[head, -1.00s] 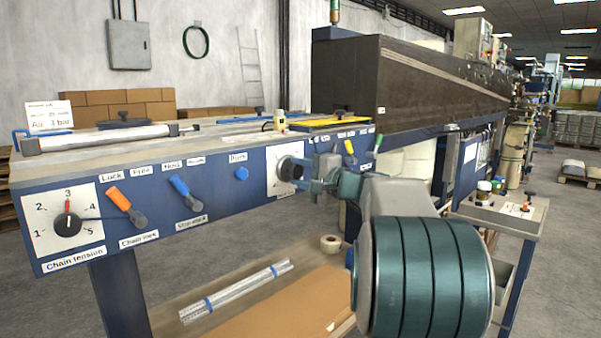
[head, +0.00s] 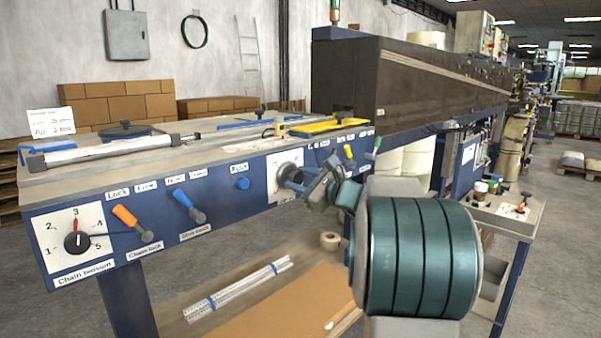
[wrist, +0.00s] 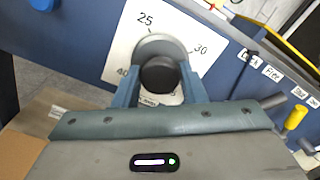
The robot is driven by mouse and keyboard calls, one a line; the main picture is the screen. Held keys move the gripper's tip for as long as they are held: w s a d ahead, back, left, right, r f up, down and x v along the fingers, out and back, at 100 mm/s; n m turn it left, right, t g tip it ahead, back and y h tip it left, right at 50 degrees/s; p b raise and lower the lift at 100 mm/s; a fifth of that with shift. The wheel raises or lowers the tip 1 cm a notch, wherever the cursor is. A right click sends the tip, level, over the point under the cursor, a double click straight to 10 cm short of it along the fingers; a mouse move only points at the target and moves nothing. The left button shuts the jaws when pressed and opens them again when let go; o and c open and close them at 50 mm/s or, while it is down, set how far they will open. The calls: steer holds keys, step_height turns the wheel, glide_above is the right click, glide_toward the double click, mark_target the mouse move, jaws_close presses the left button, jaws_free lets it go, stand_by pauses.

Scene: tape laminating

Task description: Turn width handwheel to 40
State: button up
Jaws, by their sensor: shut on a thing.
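The width handwheel is a dark round knob (wrist: 160,74) with a grey ring behind it, on a white scale plate (wrist: 120,50) in the wrist view. The numbers 25, 30 and 40 can be read; the lower part of the scale is covered. I cannot make out a pointer. My gripper (wrist: 160,88) is shut on the knob, one finger on each side. In the head view the scale plate (head: 283,164) sits on the blue front panel, and my gripper (head: 303,190) reaches it from the right, tilted, hiding part of the knob.
To the left on the panel are a chain tension dial (head: 77,241), an orange lever (head: 127,217) and a blue lever (head: 184,199). A blue button (head: 242,184) is nearer the plate. A yellow lever (head: 348,152) and a green lever (head: 377,144) stand close right of my gripper.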

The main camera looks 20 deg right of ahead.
steer(key=m+p, duration=0.2)
steer(key=m, duration=0.1)
steer(key=m+p, duration=0.3)
steer(key=shift+r+m+p, duration=0.2)
steer(key=shift+m+p, duration=0.1)
steer(key=shift+p, duration=0.05)
steer(key=m+p, duration=0.6)
steer(key=p, duration=0.1)
steer(key=shift+d, duration=0.1)
steer(key=m+p, duration=0.4)
steer(key=shift+p, duration=0.35)
steer(key=m+p, duration=0.3)
steer(key=p, duration=0.1)
steer(key=shift+m+p, duration=0.3)
steer(key=shift+p, duration=0.05)
steer(key=m+p, duration=0.3)
steer(key=p, duration=0.1)
steer(key=shift+f, duration=0.2)
steer(key=shift+f+m+p, duration=0.1)
steer(key=shift+m+p, duration=0.5)
steer(key=shift+p, duration=0.1)
